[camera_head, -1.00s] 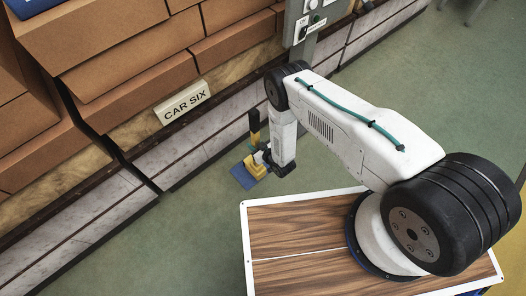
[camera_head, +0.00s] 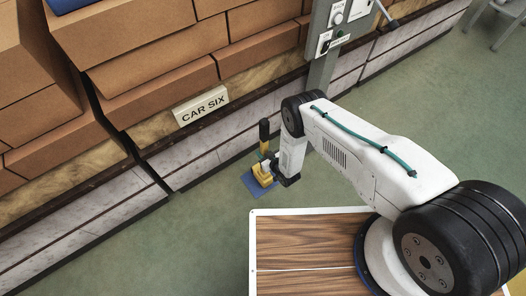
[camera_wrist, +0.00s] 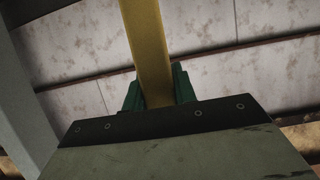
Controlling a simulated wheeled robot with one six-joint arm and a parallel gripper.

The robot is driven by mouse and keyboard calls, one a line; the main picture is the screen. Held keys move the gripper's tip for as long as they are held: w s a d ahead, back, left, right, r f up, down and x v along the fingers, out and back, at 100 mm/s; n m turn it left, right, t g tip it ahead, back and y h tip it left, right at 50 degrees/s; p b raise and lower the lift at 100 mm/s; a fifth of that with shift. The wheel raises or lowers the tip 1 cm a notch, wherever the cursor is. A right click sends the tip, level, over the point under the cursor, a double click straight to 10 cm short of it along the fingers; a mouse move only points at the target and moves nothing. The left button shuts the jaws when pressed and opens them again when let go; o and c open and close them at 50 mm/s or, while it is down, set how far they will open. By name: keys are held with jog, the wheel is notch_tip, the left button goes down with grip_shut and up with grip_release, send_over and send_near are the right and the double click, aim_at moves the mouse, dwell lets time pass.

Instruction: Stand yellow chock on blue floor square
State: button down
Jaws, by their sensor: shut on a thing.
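The yellow chock (camera_head: 262,176) has a wedge-like lower part and an upright yellow and dark handle (camera_head: 264,131). My gripper (camera_head: 272,164) is shut on it, at the low end of my arm beside the wall. The blue floor square (camera_head: 248,184) shows around the chock's lower part, which appears over the middle of the square. I cannot tell whether the chock touches the floor. In the wrist view, a yellow bar of the chock (camera_wrist: 146,40) stands between the green fingers of my gripper (camera_wrist: 156,90); its lower end is hidden.
My wood-topped base is in front. Green floor (camera_head: 215,225) is clear to the left.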

jog(key=shift+w+a, duration=0.1)
jog(key=shift+w, duration=0.05)
jog(key=c, duration=1.1)
grip_release()
jog(key=v, duration=1.2)
